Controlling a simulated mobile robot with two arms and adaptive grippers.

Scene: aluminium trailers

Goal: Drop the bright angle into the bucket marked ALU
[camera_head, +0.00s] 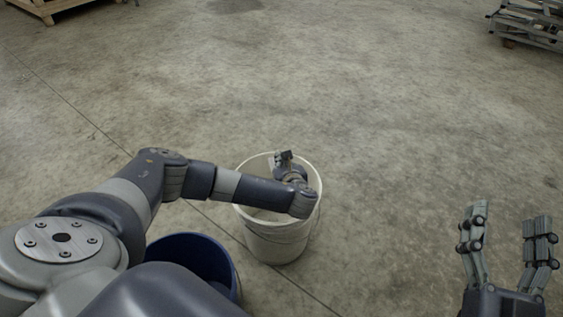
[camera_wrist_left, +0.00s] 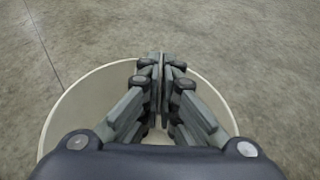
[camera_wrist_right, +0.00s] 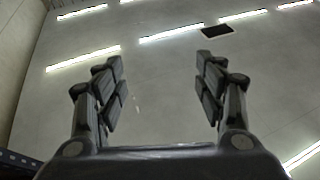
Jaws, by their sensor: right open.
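A white bucket (camera_head: 277,244) stands on the floor, with no marking legible on it. It also shows in the left wrist view (camera_wrist_left: 78,112). A blue bucket (camera_head: 190,244) stands to its left, partly hidden by my left arm. My left gripper (camera_head: 284,156) is over the mouth of the white bucket, within its rim. In the left wrist view its fingers (camera_wrist_left: 162,62) are together, and I cannot tell whether anything thin is between them. I cannot make out the bright angle in any view. My right gripper (camera_head: 507,220) is open, empty and raised at the lower right.
A wooden pallet (camera_head: 48,8) lies at the far top left. A rack with metal lengths (camera_head: 530,24) stands at the far top right. The concrete floor (camera_head: 400,120) between them is clear. The right wrist view shows ceiling lights (camera_wrist_right: 85,58).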

